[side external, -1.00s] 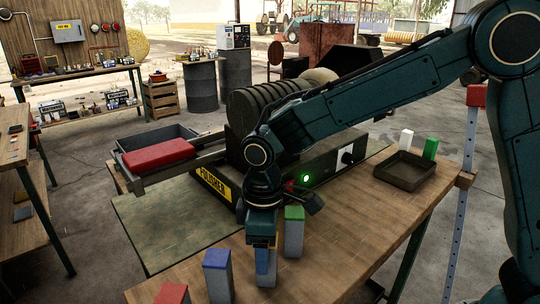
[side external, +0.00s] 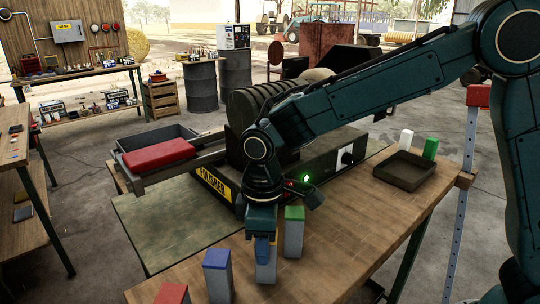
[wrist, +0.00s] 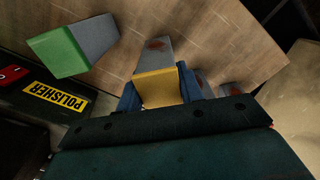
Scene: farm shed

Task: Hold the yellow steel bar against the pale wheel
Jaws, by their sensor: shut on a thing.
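The yellow steel bar, grey with a yellow end (wrist: 158,88), is between the blue fingers of my gripper (wrist: 160,95) in the wrist view. In the side view my gripper (side external: 264,250) points down over the bench and hides most of the bar; its grey lower part (side external: 266,274) shows below the fingers. I cannot tell whether its foot touches the bench. The pale wheel (side external: 318,75) is at the far end of the polisher, partly hidden behind my arm and well away from the bar.
A green-topped bar (side external: 294,232) stands close beside my gripper. A blue-topped bar (side external: 217,275) and a red-topped one (side external: 172,294) stand nearer the front. The polisher (side external: 213,186) has dark wheels (side external: 262,108) and a lit green lamp. A brown tray (side external: 404,170) sits at right.

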